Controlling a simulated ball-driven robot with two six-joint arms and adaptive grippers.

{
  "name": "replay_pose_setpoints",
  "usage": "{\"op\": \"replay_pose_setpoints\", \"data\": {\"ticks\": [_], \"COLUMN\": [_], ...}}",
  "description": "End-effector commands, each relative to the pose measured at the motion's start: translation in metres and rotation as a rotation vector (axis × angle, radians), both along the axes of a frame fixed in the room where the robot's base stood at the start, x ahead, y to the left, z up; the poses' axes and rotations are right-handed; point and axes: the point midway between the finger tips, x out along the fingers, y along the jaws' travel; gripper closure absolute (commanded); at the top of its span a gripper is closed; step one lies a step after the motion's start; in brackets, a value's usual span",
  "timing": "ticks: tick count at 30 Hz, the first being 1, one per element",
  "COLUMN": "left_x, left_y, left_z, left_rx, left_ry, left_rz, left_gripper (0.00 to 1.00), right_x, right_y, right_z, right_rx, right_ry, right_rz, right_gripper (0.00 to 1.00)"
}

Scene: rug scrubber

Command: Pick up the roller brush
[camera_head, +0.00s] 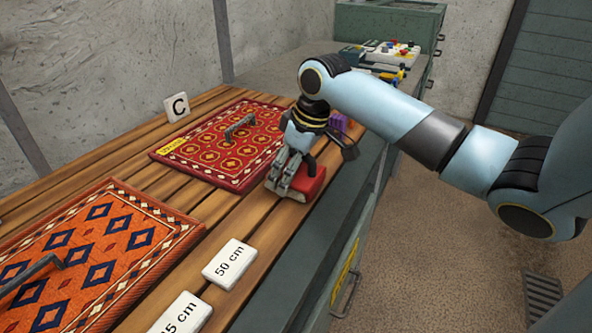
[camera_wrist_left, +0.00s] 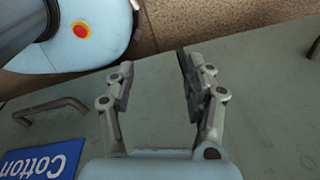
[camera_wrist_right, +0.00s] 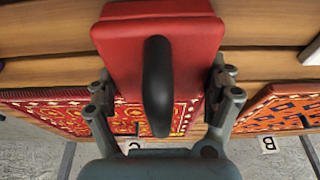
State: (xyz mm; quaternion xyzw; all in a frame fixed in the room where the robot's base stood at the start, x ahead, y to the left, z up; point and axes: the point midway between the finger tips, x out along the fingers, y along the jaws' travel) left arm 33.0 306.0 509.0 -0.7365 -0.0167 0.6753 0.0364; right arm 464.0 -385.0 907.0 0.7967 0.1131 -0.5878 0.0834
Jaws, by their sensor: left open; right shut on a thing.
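The red brush (camera_head: 302,185) has a block-shaped body and sits at the right edge of the slatted wooden table. In the right wrist view its red body (camera_wrist_right: 190,42) and black upright handle (camera_wrist_right: 157,85) fill the middle. Whether it has a roller underneath is hidden. My right gripper (camera_head: 290,182) is shut on it, with the fingers on either side of the handle (camera_wrist_right: 162,82). I cannot tell any gap under the brush. My left gripper (camera_wrist_left: 158,80) is open and empty above a grey-green surface, outside the head view.
A red patterned rug (camera_head: 215,155) with a handled tool on it lies left of the brush; an orange rug (camera_head: 120,225) is nearer. A purple item (camera_head: 338,122) is behind my right gripper.

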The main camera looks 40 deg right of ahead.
Motion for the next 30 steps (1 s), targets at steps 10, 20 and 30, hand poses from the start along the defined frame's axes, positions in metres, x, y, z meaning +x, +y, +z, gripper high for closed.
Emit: {"op": "replay_pose_setpoints", "data": {"ticks": [10, 20, 30], "left_x": [0.001, 0.003, 0.006], "left_y": [0.0, 0.0, 0.001], "left_z": [0.0, 0.002, 0.014], "left_rx": [0.0, 0.0, 0.001], "left_ry": [-0.002, -0.005, -0.009], "left_rz": [0.0, 0.0, -0.001], "left_gripper": [0.47, 0.47, 0.47], "right_x": [0.001, 0.0, -0.07], "right_y": [0.0, -0.001, -0.029], "right_z": [0.004, 0.045, 0.087], "right_rx": [-0.001, -0.004, -0.011], "right_ry": [-0.002, -0.004, 0.006], "right_rz": [0.001, 0.002, 0.007], "right_gripper": [0.58, 0.58, 0.58]}}
